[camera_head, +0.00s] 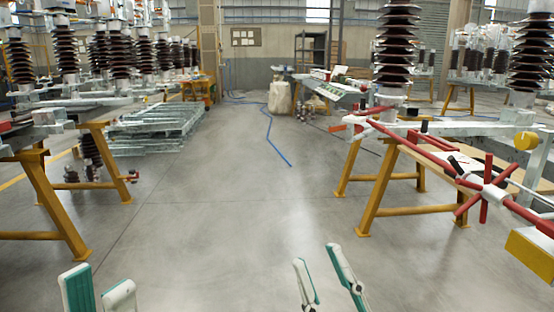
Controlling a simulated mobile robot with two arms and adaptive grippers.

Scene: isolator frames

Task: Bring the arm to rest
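My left gripper (98,281) shows at the bottom left edge of the head view. Its two pale fingers with green pads stand apart with bare floor between them, so it is open and empty. My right gripper (317,256) shows at the bottom, right of centre. Its two green-padded fingers are also apart, with nothing between them. Both grippers appear over the open grey floor (220,220) and seem clear of the frames on either side. The arms behind the grippers are out of view.
Isolator frames on yellow trestles stand at left (50,200) and right (375,200). Red rods with a star-shaped hub (485,192) reach in at right, above a yellow block (532,252). A blue hose (277,150) lies on the floor ahead. The middle aisle is clear.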

